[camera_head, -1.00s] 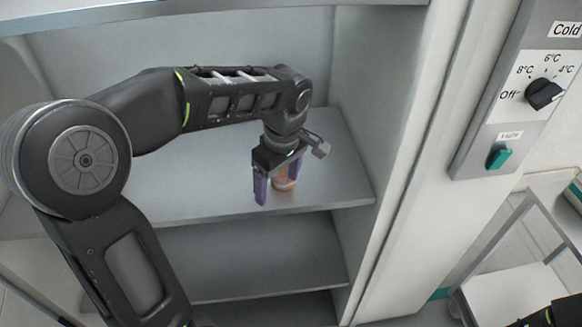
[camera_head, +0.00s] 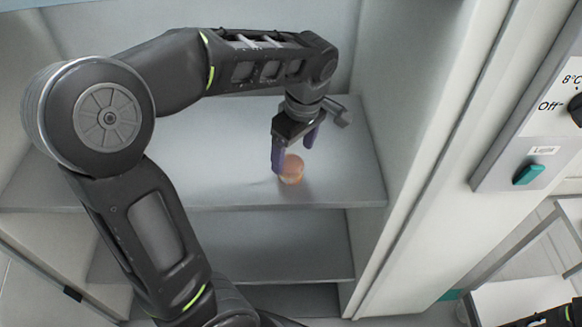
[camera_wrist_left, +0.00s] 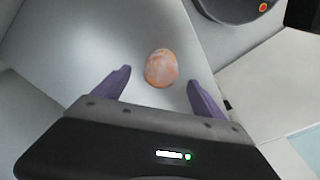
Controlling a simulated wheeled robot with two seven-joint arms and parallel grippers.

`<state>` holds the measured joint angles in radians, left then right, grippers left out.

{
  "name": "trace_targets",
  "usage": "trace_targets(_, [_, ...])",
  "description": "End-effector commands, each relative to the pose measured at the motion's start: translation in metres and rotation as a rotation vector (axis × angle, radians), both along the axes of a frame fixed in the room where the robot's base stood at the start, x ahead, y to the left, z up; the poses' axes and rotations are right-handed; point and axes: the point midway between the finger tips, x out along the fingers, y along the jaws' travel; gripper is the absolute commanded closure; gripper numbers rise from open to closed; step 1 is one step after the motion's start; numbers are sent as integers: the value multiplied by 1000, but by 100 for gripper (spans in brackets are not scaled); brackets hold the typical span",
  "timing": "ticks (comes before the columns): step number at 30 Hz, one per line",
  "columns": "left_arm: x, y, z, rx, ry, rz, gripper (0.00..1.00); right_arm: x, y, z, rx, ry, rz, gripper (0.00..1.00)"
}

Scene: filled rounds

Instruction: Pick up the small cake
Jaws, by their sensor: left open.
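The small cake (camera_head: 291,170) is a round, pinkish-orange piece standing on the upper shelf, near its front edge. My left gripper (camera_head: 295,157) points down just above and behind it in the head view, with its purple fingers apart and nothing held. In the left wrist view the cake (camera_wrist_left: 161,66) shows whole, in line with the gap between the open fingers (camera_wrist_left: 159,78) and a little beyond the tips. I cannot tell the exact height of the fingertips above the shelf. My right gripper is out of view.
The upper shelf (camera_head: 190,165) is otherwise bare where it shows. A lower shelf (camera_head: 290,250) lies beneath it. The cabinet's side wall (camera_head: 372,130) stands to the right, and a control panel with a green switch (camera_head: 529,174) is further right.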

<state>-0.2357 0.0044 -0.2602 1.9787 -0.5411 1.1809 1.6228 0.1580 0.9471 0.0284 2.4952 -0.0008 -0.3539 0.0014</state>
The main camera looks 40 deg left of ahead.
Motion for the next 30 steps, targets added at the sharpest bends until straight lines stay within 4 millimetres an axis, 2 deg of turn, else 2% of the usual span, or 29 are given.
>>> trace_targets(11, [0,1,-5,0,0,1,19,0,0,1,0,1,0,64])
trace_targets(14, [-1,2,-13,0,2,0,19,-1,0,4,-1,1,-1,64])
trace_targets(22, [-1,8,-51,0,2,1,19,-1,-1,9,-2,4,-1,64])
trace_targets(30, [-1,8,-55,0,-1,1,19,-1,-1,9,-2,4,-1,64])
